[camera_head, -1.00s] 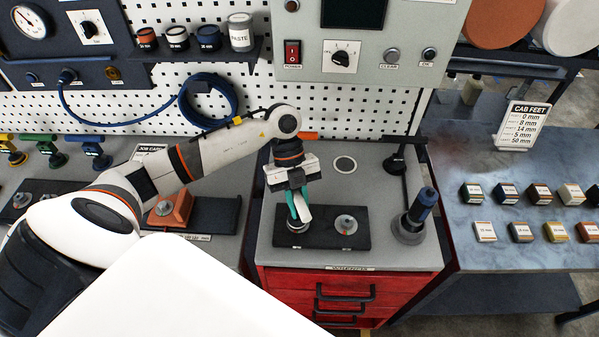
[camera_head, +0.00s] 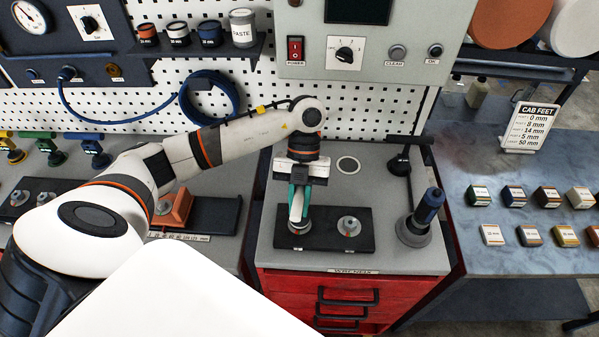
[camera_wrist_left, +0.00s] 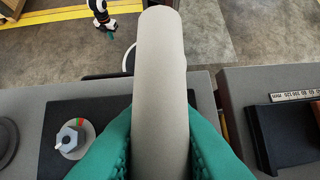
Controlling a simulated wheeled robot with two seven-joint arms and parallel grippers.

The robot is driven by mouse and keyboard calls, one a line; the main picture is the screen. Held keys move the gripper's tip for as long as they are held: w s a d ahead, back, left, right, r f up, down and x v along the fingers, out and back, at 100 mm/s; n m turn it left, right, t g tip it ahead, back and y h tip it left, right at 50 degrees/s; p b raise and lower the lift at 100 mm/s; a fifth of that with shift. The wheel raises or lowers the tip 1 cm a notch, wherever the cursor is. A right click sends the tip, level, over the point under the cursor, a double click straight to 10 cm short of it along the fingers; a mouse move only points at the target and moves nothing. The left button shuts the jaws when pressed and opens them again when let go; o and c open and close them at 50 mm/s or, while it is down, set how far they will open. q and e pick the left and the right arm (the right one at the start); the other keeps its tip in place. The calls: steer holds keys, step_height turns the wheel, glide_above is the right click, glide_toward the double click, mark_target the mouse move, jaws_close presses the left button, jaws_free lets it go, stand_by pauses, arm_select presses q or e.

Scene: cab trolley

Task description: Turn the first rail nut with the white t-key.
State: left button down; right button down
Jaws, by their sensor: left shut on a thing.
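My left gripper (camera_head: 299,200) is shut on the white t-key (camera_head: 296,210), above the left end of the black rail plate (camera_head: 325,241). In the left wrist view, the key's pale bar (camera_wrist_left: 162,85) lies between the teal fingers of my left gripper (camera_wrist_left: 160,145). A rail nut (camera_head: 299,228) sits right below the key, partly hidden by it; I cannot tell how fully the key is seated on it. The other rail nut (camera_head: 349,227) stands free on the right of the plate, and a nut with a red and green mark (camera_wrist_left: 70,138) shows in the left wrist view.
The plate lies on a grey-topped red drawer trolley (camera_head: 400,262). A dark blue-handled tool (camera_head: 428,208) stands right of the plate, and a black stand (camera_head: 400,163) rises behind it. An orange block (camera_head: 177,207) on a dark tray lies to the left.

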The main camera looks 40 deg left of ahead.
arm_select(q)
steer(key=shift+r+p, duration=2.55)
steer(key=shift+r, duration=1)
